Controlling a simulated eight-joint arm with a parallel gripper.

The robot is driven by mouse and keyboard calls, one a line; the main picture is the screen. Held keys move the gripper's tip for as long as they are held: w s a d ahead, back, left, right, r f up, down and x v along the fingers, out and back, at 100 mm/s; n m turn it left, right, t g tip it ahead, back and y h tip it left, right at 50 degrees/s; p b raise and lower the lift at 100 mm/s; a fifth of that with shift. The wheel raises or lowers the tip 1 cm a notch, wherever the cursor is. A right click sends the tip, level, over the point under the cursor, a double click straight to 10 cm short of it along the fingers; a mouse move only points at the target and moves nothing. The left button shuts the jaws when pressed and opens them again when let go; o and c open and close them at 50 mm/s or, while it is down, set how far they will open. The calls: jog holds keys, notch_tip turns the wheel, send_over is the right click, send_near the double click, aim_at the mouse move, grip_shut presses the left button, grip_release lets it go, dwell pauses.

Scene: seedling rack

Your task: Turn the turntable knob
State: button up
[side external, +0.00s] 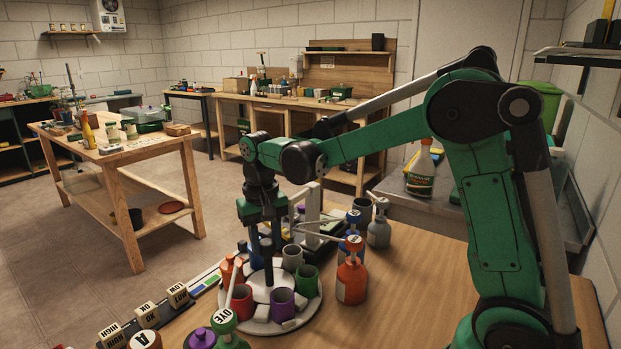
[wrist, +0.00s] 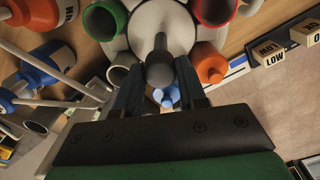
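The turntable (side external: 295,325) is a round pale disc on the wooden bench, with coloured pots around its rim. Its grey knob (wrist: 160,68) rises at the centre, a rounded head with a thin stem in the wrist view. My gripper (side external: 266,250) points down over the turntable's middle. In the wrist view my two dark fingers (wrist: 160,80) stand apart on either side of the knob head, with narrow gaps; contact is not clear. In the side view the fingers partly hide the knob.
Orange (side external: 352,278) and grey (side external: 379,230) pump bottles stand right of the turntable. A green DYE bottle (side external: 224,322) and purple-topped bottle (side external: 201,338) stand in front. Cream labelled blocks (side external: 147,315) line the left bench edge. Bare wood lies to the right.

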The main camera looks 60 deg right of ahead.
grip_shut()
jog(key=shift+n, duration=0.3)
jog(key=n, duration=0.5)
jog(key=shift+n, duration=0.3)
jog(key=n, duration=1.1)
jog(key=shift+n, duration=0.3)
jog(key=n, duration=0.5)
jog(key=shift+s+n, duration=0.1)
jog(key=shift+n, duration=0.3)
